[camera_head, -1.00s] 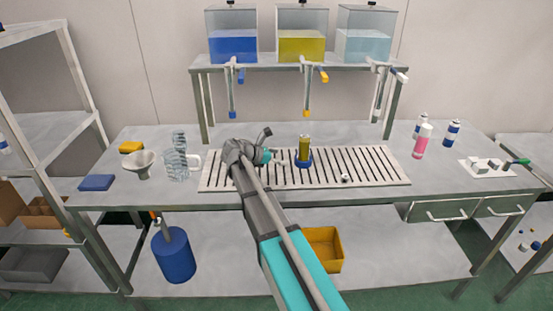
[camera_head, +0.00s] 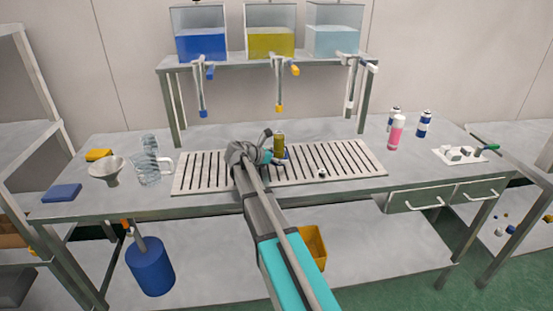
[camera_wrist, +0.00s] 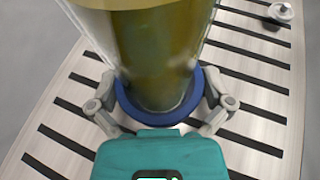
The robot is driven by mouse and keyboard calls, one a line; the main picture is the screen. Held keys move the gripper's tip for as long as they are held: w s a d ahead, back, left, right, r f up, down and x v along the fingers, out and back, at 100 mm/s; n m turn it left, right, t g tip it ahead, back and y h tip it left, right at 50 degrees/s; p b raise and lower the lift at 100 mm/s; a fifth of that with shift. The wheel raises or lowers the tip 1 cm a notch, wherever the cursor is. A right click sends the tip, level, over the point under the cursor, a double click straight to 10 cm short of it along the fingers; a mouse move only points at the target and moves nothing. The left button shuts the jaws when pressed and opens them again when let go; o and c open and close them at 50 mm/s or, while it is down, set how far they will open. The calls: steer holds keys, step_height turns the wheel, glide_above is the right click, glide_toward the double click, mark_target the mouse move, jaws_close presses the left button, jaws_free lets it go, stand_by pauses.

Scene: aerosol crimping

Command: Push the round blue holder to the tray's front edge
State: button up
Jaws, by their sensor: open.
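The round blue holder (camera_wrist: 189,112) sits on the slatted tray (camera_head: 340,165) with a can of yellow-green liquid (camera_wrist: 158,55) standing upright in it. In the head view the can (camera_head: 279,143) shows under the yellow tank's spout, and my arm partly covers the holder. My gripper (camera_wrist: 160,108) is open, its two fingers low on either side of the holder's near half in the wrist view. Whether the fingers touch the holder I cannot tell. In the head view my gripper (camera_head: 272,157) is at the can's left.
A small silvery piece (camera_wrist: 280,11) lies on the tray to the right. A clear jug (camera_head: 150,163) and a funnel (camera_head: 107,170) stand left of the tray. A pink bottle (camera_head: 396,133) stands to the right. Spouts (camera_head: 279,90) hang above the tray.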

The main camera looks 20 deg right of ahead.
steer(key=c, duration=0.8)
steer(key=shift+s, duration=0.25)
